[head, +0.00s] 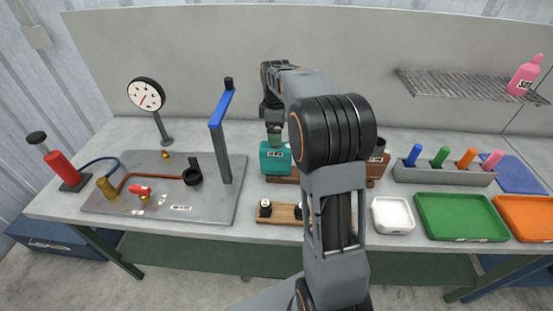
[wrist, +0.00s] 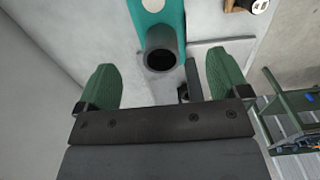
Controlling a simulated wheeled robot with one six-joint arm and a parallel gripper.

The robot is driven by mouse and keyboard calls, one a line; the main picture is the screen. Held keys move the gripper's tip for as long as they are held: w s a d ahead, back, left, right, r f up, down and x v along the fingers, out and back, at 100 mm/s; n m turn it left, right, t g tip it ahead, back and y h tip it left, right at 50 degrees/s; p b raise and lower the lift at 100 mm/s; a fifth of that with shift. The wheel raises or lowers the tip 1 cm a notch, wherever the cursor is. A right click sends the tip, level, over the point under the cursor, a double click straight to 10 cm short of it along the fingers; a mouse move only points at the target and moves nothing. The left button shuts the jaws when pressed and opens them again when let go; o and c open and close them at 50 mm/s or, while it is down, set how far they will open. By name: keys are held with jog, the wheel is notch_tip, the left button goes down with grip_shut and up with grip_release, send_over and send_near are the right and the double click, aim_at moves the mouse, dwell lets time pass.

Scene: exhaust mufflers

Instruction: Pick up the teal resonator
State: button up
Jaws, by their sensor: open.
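The teal resonator (head: 275,158) stands on a brown wooden rack (head: 284,179) in the middle of the bench, with a dark pipe stub pointing up. In the wrist view, the resonator's teal body (wrist: 187,18) shows at the top, and its open pipe end (wrist: 160,55) lies between my fingers. My gripper (wrist: 165,85) is open, with one green padded finger on each side of the pipe, apart from it. In the head view my arm hides much of the rack and whatever stands behind it.
A steel plate (head: 225,208) with a gauge (head: 147,94) and a blue-handled lever (head: 222,108) is left of the rack. A wooden block with black knobs (head: 264,212) lies in front. A white tray (head: 393,215), green tray (head: 462,217) and grey peg holder (head: 443,175) are to the right.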

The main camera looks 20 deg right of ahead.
aim_at(276, 158)
jog(key=shift+s+f+p, duration=0.1)
jog(key=shift+f+p, duration=0.3)
jog(key=shift+f, duration=2.35)
jog(key=c, duration=0.9)
jog(key=shift+c, duration=0.3)
jog(key=shift+r, duration=0.15)
